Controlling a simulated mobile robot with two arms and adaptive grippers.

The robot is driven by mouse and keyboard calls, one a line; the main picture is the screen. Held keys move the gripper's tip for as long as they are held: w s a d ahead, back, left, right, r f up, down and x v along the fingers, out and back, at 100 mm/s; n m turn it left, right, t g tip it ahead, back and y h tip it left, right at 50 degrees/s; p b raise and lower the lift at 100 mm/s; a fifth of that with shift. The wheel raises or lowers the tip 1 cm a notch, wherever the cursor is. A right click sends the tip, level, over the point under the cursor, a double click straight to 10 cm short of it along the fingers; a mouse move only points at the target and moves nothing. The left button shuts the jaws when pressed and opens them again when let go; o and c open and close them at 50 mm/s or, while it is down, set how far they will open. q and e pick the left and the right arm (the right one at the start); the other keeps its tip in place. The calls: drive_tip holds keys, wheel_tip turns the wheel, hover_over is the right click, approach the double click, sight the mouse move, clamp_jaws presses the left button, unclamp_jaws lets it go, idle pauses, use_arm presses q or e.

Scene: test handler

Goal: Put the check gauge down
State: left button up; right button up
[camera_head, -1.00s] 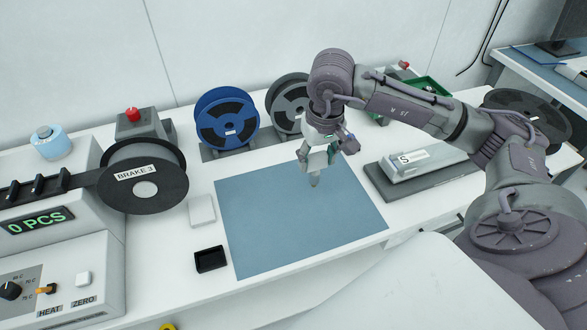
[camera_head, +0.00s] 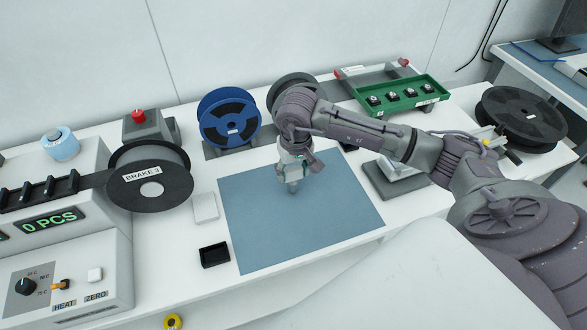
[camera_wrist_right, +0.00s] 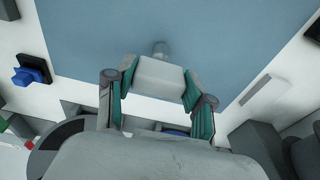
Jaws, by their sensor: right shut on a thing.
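In the head view the gauge's grey lower end (camera_head: 293,187) shows just below the fingers, at or close above the mat. I cannot tell whether it touches. My left gripper is not in view.
A black tray (camera_head: 215,255) and a white square pad (camera_head: 205,208) lie left of the mat. Blue and grey reels (camera_head: 228,118) stand behind it. A green tray (camera_head: 428,92) holds several black parts. A grey block fixture (camera_head: 378,182) stands right of the mat.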

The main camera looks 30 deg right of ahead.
drive_tip(key=shift+f, duration=0.15)
drive_tip(key=o, duration=1.4)
drive_tip(key=shift+r, duration=0.3)
drive_tip(key=shift+s+a+r+b, duration=0.1)
drive_tip(key=shift+s+r+b, duration=0.3)
drive_tip(key=shift+r, duration=1.55)
drive_tip(key=shift+s+r+b, duration=0.1)
drive_tip(key=shift+r+b, duration=0.6)
drive_tip(key=shift+r, duration=1.25)
drive_tip(key=shift+s+a+r+b, duration=0.15)
drive_tip(key=shift+r+b, duration=0.4)
drive_tip(key=shift+r, duration=1.4)
drive_tip(key=shift+s+d, duration=0.1)
